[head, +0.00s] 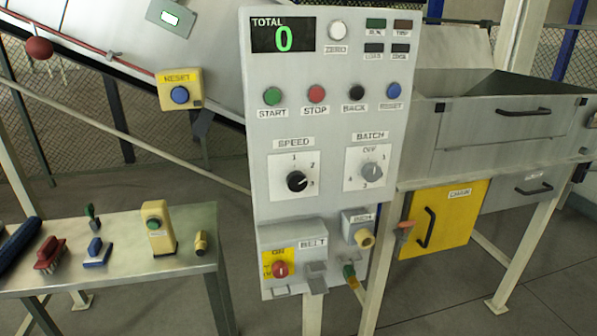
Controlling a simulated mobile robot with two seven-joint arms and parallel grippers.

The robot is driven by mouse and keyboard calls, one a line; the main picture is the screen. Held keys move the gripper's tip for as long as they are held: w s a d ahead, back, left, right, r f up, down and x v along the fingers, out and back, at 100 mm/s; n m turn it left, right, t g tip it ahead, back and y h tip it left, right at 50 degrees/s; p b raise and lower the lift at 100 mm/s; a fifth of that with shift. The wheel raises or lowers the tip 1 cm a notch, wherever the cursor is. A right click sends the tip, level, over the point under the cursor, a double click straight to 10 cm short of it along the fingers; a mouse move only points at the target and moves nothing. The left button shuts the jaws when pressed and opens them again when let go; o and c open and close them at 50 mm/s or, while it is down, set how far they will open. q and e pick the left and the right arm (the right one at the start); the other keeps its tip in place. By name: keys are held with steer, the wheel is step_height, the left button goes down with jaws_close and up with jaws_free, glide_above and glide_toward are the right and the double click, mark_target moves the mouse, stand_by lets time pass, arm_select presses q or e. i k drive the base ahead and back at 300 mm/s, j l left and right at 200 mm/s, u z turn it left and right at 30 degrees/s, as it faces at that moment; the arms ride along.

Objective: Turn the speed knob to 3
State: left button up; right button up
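The speed knob (297,181) is a round black knob on a white plate (279,172) marked SPEED, on the left of the grey control panel (327,120). The numbers 1, 2 and 3 run around it from the top to the right. Its small pale mark appears to lie on the right side, toward the 3, though it is too small to be certain. Nothing touches the knob or covers it. Neither of my grippers is in view.
A grey batch knob (371,171) sits right of the speed knob, with a row of coloured buttons (317,94) above. A belt switch box (292,248) juts out below. A metal table (195,262) with small tools stands at the left. Space before the panel looks clear.

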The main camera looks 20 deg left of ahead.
mark_target(297, 181)
steer(key=j+z, duration=0.25)
steer(key=j, duration=1.45)
steer(key=i+l+u, duration=0.3)
steer(key=l+u, duration=0.2)
steer(key=i+l+u, duration=0.15)
steer(key=l+u, duration=0.3)
steer(key=i+l+u, duration=0.1)
steer(key=l+u, duration=0.4)
steer(key=l, duration=0.25)
steer(key=l+u, duration=0.45)
steer(key=l, duration=0.15)
